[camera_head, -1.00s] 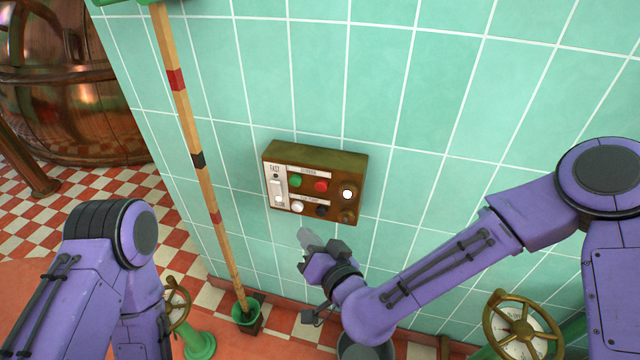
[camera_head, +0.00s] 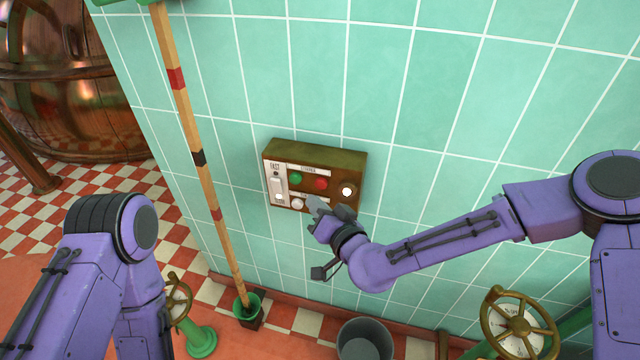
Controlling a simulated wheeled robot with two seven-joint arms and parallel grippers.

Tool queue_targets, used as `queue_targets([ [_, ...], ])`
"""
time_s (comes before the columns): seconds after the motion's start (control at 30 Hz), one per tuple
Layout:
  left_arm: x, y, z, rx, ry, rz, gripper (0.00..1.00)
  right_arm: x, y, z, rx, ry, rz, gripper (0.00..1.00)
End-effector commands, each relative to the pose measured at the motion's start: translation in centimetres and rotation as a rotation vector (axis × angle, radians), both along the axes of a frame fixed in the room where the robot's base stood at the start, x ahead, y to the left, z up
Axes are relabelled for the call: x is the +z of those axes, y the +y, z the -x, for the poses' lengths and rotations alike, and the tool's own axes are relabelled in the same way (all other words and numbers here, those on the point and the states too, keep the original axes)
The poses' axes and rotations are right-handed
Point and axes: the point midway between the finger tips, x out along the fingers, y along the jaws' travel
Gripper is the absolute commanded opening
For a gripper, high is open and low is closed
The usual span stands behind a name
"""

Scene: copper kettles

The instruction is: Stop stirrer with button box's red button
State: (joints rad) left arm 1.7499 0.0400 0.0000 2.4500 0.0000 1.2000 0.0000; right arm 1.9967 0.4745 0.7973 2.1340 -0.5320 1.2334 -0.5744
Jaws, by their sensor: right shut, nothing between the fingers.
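The brown button box (camera_head: 338,158) is fixed to the green tiled wall. Its red button (camera_head: 321,184) is in the upper row, right of the green button (camera_head: 295,178). My right gripper (camera_head: 314,205) is shut and empty, with its tips just below the red button, in front of the box's lower row. It hides part of that lower row. I cannot tell whether the tips touch the box. My left arm (camera_head: 110,250) shows at the lower left; its gripper is out of view.
A white slider (camera_head: 277,187), a white button (camera_head: 297,203) and a lit white lamp (camera_head: 346,191) are on the box. A banded wooden pole (camera_head: 199,160) stands left of it. Below are a grey bucket (camera_head: 364,340) and a brass handwheel (camera_head: 519,324).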

Motion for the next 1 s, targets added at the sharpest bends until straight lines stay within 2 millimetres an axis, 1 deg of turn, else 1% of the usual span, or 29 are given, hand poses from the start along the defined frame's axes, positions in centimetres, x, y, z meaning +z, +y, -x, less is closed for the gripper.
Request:
queue_targets([
  [0.1, 0.0, 0.0, 0.0, 0.0, 0.0, 0.0, 0.43, 0.0, -0.4, -1.1, 0.0, -0.001, 0.001, 0.0],
  [0.27, 0.0, 0.0, 0.0, 0.0, 0.0, 0.0, 0.43, 0.0, -0.6, -1.7, 0.0, 0.0, 0.0, 0.0],
  [1.0, 0.0, 0.0, 0.0, 0.0, 0.0, 0.0, 0.43, 0.0, -0.6, -1.7, 0.001, 0.001, 0.0, 0.0],
])
